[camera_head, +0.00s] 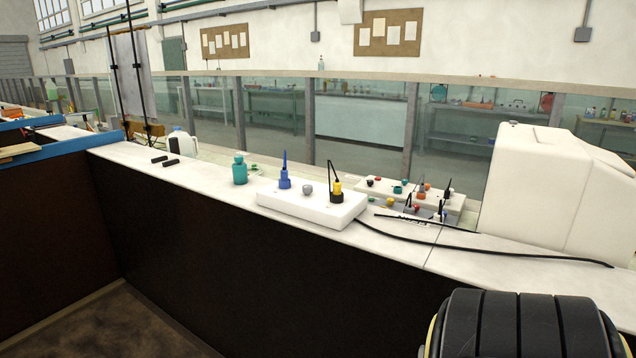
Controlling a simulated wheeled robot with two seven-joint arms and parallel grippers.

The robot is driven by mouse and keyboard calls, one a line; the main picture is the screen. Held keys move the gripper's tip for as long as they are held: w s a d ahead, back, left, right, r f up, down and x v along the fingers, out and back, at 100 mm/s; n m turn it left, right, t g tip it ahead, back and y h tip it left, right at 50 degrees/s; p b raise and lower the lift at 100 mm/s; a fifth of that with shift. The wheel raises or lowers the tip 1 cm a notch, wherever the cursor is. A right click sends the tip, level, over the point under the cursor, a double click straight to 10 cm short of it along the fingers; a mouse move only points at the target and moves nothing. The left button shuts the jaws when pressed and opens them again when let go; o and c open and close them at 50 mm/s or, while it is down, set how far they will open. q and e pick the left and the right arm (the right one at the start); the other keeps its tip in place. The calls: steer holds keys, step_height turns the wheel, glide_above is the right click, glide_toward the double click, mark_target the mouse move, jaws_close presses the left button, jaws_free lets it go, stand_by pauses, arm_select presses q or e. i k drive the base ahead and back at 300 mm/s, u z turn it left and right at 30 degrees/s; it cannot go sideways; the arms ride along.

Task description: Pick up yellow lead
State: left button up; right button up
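The yellow lead (337,188) stands upright in the right part of a white block (308,208) on the white ledge. It has a yellow body, a dark base and a thin black stem on top that bends over. A blue lead (285,181) stands upright in the same block at the left. A grey round knob (307,191) sits between them. Neither of my grippers shows in the head view, so their states cannot be seen.
A teal bottle (240,170) stands left of the block. A large white container (557,193) stands at the right. A black cable (490,249) runs along the ledge (205,183). Behind is a glass wall (270,110). A black ribbed object (520,325) fills the lower right.

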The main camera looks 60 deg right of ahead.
mark_target(337, 186)
steer(key=z, duration=0.9)
steer(key=i, duration=1.4)
steer(key=z, duration=1.05)
